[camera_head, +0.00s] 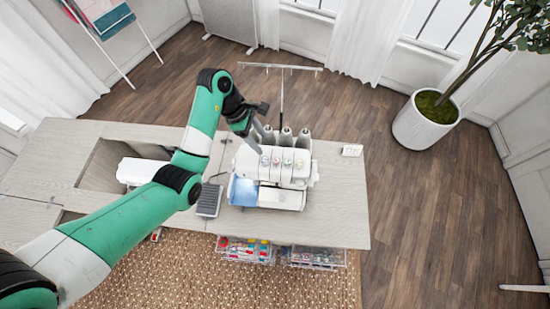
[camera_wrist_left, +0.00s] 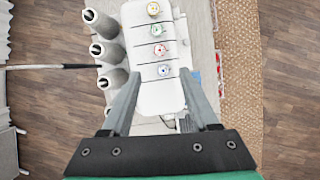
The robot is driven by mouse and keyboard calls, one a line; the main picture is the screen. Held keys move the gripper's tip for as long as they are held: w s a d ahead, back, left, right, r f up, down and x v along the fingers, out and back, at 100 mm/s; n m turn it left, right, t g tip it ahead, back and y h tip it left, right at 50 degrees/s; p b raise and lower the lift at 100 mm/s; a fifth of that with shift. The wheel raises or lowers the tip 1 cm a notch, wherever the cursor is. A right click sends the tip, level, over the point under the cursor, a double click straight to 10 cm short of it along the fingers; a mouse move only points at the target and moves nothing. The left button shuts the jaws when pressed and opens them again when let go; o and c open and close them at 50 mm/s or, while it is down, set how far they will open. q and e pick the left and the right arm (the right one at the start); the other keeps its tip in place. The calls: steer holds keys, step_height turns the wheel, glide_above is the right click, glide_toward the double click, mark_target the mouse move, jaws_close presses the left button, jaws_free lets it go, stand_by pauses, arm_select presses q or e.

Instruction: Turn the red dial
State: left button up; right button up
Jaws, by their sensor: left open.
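The white sewing machine (camera_head: 272,184) stands on the cabinet top, with a row of small coloured dials along its front. The red dial (camera_wrist_left: 160,49) is the second from my gripper in the left wrist view, between the blue dial (camera_wrist_left: 164,70) and the green dial (camera_wrist_left: 156,29). The yellow dial (camera_wrist_left: 152,9) is farthest. My left gripper (camera_wrist_left: 160,76) is open and empty, its fingers spread over the machine around the blue dial's end of the row. In the head view my left gripper (camera_head: 257,139) is above the machine's left end. My right gripper is not in view.
Several grey thread cones (camera_wrist_left: 102,51) stand behind the dials, close to the fingers. A thin thread stand (camera_head: 281,90) rises behind the machine. A dark pedal-like block (camera_head: 209,200) lies left of the machine, and a small white card (camera_head: 352,150) lies right.

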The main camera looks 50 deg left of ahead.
mark_target(276, 161)
arm_select(q)
steer(key=b+x, duration=0.2)
steer(key=x, duration=0.9)
steer(key=shift+w+d+f, duration=0.1)
steer(key=shift+d+f, duration=0.05)
jaws_close()
